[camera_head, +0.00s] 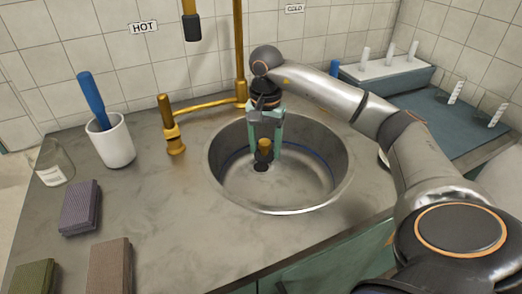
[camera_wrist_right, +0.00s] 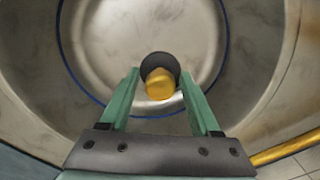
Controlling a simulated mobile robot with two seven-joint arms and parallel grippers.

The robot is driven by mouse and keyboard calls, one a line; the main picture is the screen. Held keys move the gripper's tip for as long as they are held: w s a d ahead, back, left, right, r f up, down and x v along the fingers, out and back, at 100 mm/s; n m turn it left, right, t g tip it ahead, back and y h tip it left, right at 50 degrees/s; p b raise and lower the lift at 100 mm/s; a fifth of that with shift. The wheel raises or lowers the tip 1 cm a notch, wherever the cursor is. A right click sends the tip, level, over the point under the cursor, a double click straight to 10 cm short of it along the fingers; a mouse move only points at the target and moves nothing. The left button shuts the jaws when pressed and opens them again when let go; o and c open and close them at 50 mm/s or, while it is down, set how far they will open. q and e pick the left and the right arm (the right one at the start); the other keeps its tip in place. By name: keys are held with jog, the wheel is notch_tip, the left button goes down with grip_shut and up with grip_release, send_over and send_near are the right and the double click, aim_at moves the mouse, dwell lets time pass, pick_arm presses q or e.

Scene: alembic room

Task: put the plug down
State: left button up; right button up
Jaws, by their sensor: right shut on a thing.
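The plug has a gold knob (camera_head: 264,147); the knob also shows in the right wrist view (camera_wrist_right: 160,84), against a dark round shape. My right gripper (camera_head: 264,155) points down into the round steel sink (camera_head: 312,183), with its green fingers on either side of the knob and shut on it. The fingers (camera_wrist_right: 160,75) show in the right wrist view too. A dark round spot (camera_head: 261,167) lies just below the knob on the sink floor; I cannot tell whether it is the drain or part of the plug, or whether the plug touches the floor. My left gripper is not in view.
A gold tap column (camera_head: 240,60) and side valve (camera_head: 171,130) stand behind and left of the sink. A white cup (camera_head: 110,143) with a blue-handled tool, a glass beaker (camera_head: 53,165) and sponges (camera_head: 80,207) stand left. A tray (camera_head: 455,120) is right. Counter front is clear.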

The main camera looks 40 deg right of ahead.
jog(key=b, duration=0.1)
send_near(262, 166)
jog(key=shift+s+a+f, duration=0.35)
jog(key=shift+a+f, duration=0.05)
jog(key=shift+a, duration=0.05)
jog(key=shift+w+d+f, duration=0.25)
jog(key=shift+w+f, duration=0.05)
jog(key=shift+f, duration=0.15)
notch_tip(262, 166, down, 3)
jog(key=shift+f+b, duration=0.1)
jog(key=shift+b, duration=0.3)
jog(key=shift+w+d, duration=0.1)
jog(key=shift+f, duration=0.15)
jog(key=shift+f+b, duration=0.3)
jog(key=shift+f, duration=0.2)
